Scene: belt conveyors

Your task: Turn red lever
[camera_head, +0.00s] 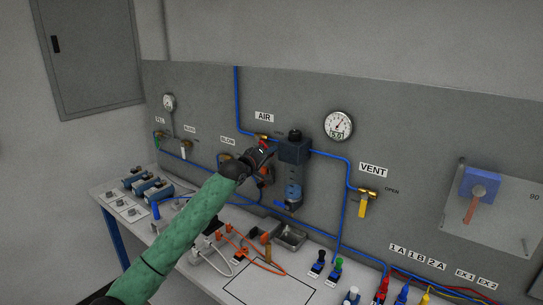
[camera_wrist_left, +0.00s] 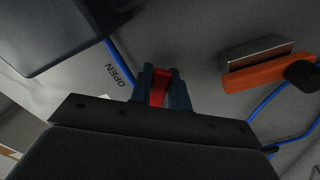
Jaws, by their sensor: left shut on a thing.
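My left gripper (camera_head: 267,150) reaches up to the wall panel, just left of the dark regulator and below the AIR label. In the left wrist view my left gripper (camera_wrist_left: 160,88) is shut on the red lever (camera_wrist_left: 159,87), which shows between the two fingers. An OPEN marking (camera_wrist_left: 119,76) is on the panel to the left of the fingers. In the head view the lever is mostly hidden by the gripper. My right gripper is not in view.
The regulator (camera_head: 294,152) stands close to the right of the gripper. An orange handle (camera_wrist_left: 268,72) shows to the right in the wrist view. A yellow VENT lever (camera_head: 362,208) hangs farther right.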

